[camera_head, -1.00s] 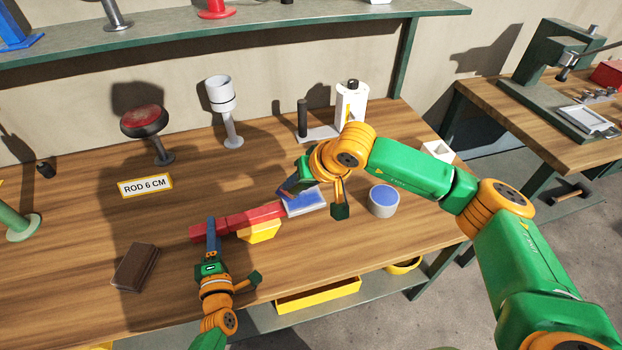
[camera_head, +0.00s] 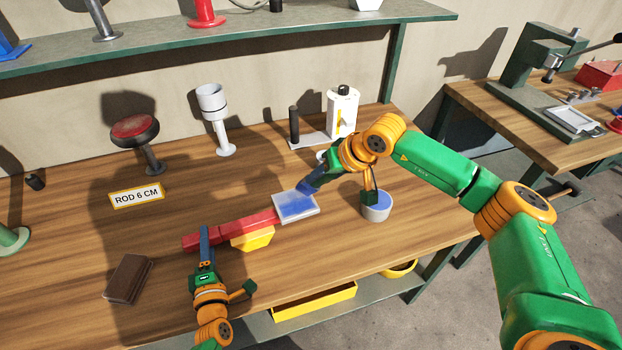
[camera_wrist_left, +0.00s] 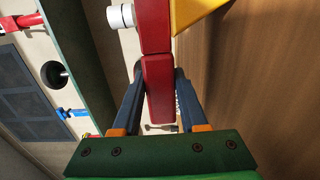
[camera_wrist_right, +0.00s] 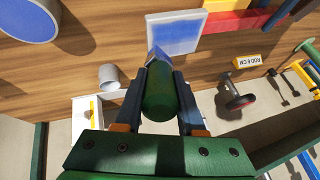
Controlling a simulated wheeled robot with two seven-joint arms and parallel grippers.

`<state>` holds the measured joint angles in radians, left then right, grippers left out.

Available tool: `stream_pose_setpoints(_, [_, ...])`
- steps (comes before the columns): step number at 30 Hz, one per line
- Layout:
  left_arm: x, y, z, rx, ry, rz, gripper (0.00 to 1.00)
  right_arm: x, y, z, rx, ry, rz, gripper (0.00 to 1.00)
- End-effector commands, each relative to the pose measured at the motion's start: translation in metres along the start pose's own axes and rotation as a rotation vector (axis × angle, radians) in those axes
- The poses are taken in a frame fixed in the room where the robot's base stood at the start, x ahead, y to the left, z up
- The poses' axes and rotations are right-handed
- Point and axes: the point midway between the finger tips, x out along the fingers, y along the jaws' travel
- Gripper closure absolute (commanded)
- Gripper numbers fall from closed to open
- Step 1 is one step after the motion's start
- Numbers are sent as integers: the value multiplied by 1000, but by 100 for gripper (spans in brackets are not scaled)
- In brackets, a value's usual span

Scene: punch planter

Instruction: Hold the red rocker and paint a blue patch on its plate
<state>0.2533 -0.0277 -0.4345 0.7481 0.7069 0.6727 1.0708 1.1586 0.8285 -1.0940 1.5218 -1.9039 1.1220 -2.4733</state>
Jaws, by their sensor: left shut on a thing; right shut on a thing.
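The red rocker (camera_head: 232,231) is a long red bar resting across a yellow wedge (camera_head: 255,238). A pale square plate (camera_head: 312,211) at its right end bears a blue patch, also visible in the right wrist view (camera_wrist_right: 175,33). My left gripper (camera_head: 205,238) is shut on the rocker's left part, a finger on each side of the red bar (camera_wrist_left: 160,85). My right gripper (camera_head: 318,178) is shut on a green-handled tool (camera_wrist_right: 160,95) with a bluish tip, at the plate's far right edge. I cannot tell whether the tip touches. A grey cup of blue paint (camera_head: 377,212) stands right of the plate.
A brown block (camera_head: 128,278) lies at the front left. A "ROD 6 CM" sign (camera_head: 137,195), a red-topped stand (camera_head: 135,132), a grey cup stand (camera_head: 213,105) and a white holder (camera_head: 343,110) stand behind. The table's front edge is close to the left arm.

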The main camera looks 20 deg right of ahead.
Motion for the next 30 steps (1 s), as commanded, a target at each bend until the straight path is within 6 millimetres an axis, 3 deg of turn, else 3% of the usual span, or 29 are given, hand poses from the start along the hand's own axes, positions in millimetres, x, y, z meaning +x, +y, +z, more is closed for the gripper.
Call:
stream_pose_setpoints(2, [0,0,0,-1,1,-1,100,-2,8,-1,2,-1,4,100])
stream_pose_setpoints(4, [0,0,0,-1,1,-1,100,-5,6,-4,0,1,2,100])
stream_pose_setpoints(6, [0,0,0,-1,0,0,100,-21,-1,-12,-2,5,0,100])
stream_pose_setpoints(30, [0,0,0,0,0,-1,100,-69,-19,-39,-1,1,0,100])
